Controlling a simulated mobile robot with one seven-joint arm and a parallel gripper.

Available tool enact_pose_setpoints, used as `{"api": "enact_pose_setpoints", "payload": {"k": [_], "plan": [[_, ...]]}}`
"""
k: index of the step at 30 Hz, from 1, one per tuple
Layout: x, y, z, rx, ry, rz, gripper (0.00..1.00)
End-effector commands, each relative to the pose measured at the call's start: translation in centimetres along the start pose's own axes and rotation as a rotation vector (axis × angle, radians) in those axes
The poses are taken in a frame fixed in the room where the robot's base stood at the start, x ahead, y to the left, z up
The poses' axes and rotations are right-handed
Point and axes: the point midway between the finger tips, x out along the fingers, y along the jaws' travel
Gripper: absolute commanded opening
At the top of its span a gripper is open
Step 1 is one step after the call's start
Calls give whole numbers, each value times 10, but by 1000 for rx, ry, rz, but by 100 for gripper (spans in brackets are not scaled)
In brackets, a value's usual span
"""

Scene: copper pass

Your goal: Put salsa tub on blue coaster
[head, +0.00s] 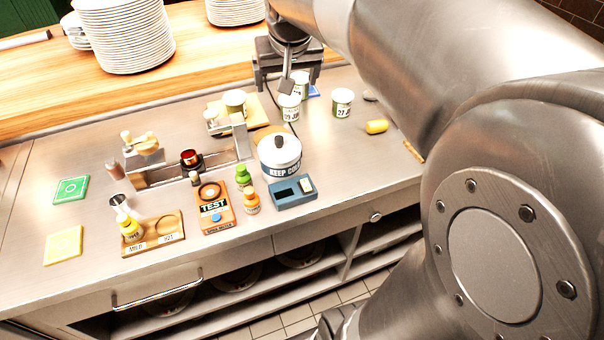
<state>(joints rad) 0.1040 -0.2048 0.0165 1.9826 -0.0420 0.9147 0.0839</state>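Several white tubs with green contents and dated labels stand on the steel counter. One tub (300,81) is under my gripper, partly hidden by it. A second tub (289,108) stands just in front, and a third tub (342,104) is to the right. Another tub (235,102) is on a wooden board at left. I cannot tell which holds salsa. The blue coaster (314,91) shows only as a sliver beside the tub under my gripper; whether that tub rests on it is unclear. My gripper (287,84) points down with its fingers apart, apparently holding nothing.
Green (71,190) and yellow (63,245) coasters lie at left. A yellow object (376,127) lies right. Plate stacks (125,38) stand on the wooden shelf behind.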

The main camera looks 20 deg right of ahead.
Motion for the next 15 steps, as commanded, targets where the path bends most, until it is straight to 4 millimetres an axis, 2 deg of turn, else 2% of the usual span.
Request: {"api": "enact_pose_setpoints", "payload": {"k": [1, 6, 12, 15], "plan": [[-10, -3, 21, -13, 8, -7, 87], [-27, -10, 88, -56, 21, -30, 87], [-32, -13, 162, -102, 34, -57, 87], [-30, -14, 188, -118, 39, -67, 87]]}}
